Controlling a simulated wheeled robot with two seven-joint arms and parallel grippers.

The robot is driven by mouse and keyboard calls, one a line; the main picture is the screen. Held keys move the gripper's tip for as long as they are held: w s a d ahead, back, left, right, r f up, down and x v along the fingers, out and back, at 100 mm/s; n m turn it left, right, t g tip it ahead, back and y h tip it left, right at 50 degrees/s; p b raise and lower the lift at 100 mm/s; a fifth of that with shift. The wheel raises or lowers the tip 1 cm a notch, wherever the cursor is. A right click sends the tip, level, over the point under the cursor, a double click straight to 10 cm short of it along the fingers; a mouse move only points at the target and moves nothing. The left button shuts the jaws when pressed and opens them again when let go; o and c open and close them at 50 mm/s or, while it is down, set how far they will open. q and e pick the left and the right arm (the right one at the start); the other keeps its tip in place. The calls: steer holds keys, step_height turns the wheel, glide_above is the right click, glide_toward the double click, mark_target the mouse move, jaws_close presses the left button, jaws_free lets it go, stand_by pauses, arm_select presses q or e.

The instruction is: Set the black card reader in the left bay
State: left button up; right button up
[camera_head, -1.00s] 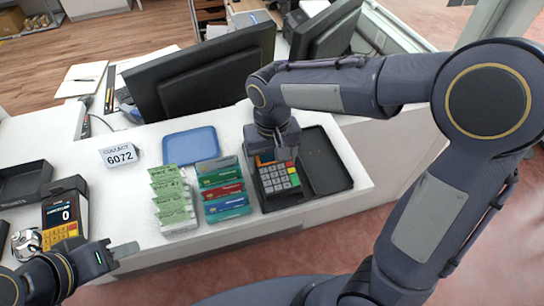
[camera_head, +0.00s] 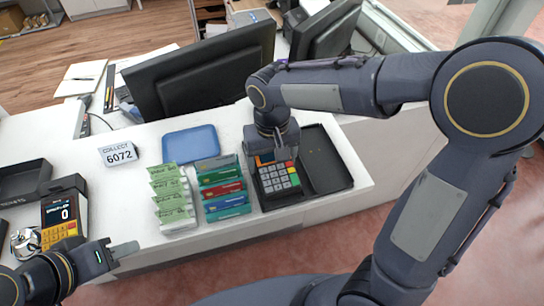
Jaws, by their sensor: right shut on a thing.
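The black card reader (camera_head: 277,177), with grey keys and red, yellow and green keys at its side, sits in the left bay of a black two-bay tray (camera_head: 348,182). It looks low inside the bay; whether it touches the floor is hard to tell. My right gripper (camera_head: 271,155) is above the reader's far end and shut on it, hiding that end. The right bay (camera_head: 322,160) is empty. My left gripper (camera_head: 124,250) is at the counter's front left, away from the tray; its jaw gap does not show clearly.
Coloured card stacks (camera_head: 222,187) stand just left of the tray, with green-topped stacks (camera_head: 172,195) beside them. A blue tray (camera_head: 191,144), a sign reading 6072 (camera_head: 119,155) and a yellow-keyed terminal (camera_head: 62,213) are farther left. A monitor (camera_head: 203,73) stands behind.

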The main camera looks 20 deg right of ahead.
steer(key=shift+f, duration=0.4)
steer(key=o, duration=1.3)
steer(key=shift+c, duration=0.2)
step_height(320, 180, up, 8)
steer(key=shift+f, duration=0.1)
steer(key=s+d+f+m+t+y, duration=0.1)
steer(key=s+d, duration=0.3)
steer(key=s, duration=0.4)
steer(key=s+d+f+m+t+y, duration=0.1)
steer(key=s+d+t, duration=0.3)
steer(key=s, duration=0.4)
steer(key=shift+d+f+t+y, duration=0.3)
steer(key=shift+d+f+y, duration=0.25)
steer(key=shift+y, duration=0.35)
